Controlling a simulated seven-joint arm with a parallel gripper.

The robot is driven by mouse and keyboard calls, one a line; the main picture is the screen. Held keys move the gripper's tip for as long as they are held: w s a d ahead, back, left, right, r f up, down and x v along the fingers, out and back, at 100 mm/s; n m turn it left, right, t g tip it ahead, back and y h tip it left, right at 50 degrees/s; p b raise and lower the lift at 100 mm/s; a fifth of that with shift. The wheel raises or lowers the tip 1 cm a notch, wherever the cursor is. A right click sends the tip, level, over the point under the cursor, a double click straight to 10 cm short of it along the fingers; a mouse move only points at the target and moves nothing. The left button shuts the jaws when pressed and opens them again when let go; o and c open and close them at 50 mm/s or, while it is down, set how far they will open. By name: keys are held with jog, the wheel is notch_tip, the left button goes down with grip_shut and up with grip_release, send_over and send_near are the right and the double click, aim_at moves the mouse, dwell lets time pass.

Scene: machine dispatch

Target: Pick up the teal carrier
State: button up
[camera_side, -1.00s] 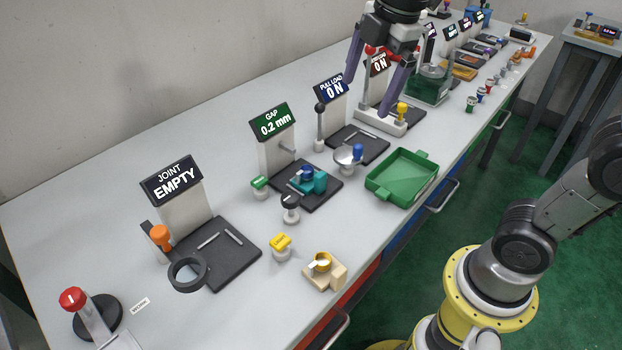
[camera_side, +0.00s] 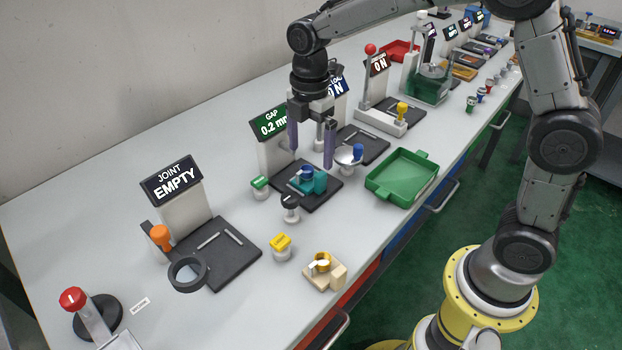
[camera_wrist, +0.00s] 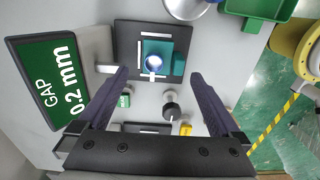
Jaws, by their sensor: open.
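The teal carrier (camera_side: 319,183) sits on the dark pad (camera_side: 316,204) of the gap station, with a blue round part on its top. It also shows in the wrist view (camera_wrist: 150,47), between and beyond my fingertips. My gripper (camera_side: 312,160) is open and empty, pointing down above the carrier and apart from it. In the wrist view my gripper (camera_wrist: 156,75) has its two purple fingers spread wide, with the carrier ahead of them.
The gap display (camera_side: 272,122) reads 0.2 mm and stands close behind. A green-capped button (camera_side: 260,187), a black-knobbed button (camera_side: 290,208) and a silver dish with a blue knob (camera_side: 348,160) surround the pad. A green tray (camera_side: 402,177) lies to the right.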

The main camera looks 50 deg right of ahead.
aim_at(311, 171)
jog(key=shift+s+f, duration=0.2)
jog(key=shift+f, duration=2.8)
jog(key=c, duration=1.5)
jog(key=shift+r, duration=0.15)
